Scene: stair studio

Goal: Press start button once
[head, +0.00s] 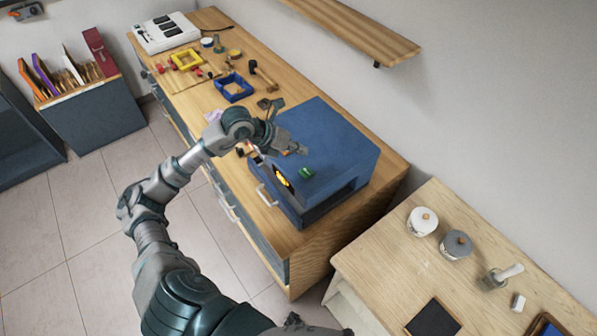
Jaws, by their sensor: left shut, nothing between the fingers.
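A blue box-shaped machine (345,150) stands on the long wooden counter. A green button (306,173) sits near its front top edge, beside a small display with yellow marks (283,178). My left gripper (300,150) is shut and empty. It is over the front part of the machine, and in the picture its tips are just above the green button, apart from it. How high the tips are above the machine I cannot tell. The gripper and wrist hide part of the machine's left side. My right gripper is not in view.
A blue square frame (233,99), a yellow frame (187,71) and small tools lie farther along the counter (190,22). A wooden shelf (350,28) is on the wall. A lighter table (377,247) with lidded jars (423,228) stands at the lower right.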

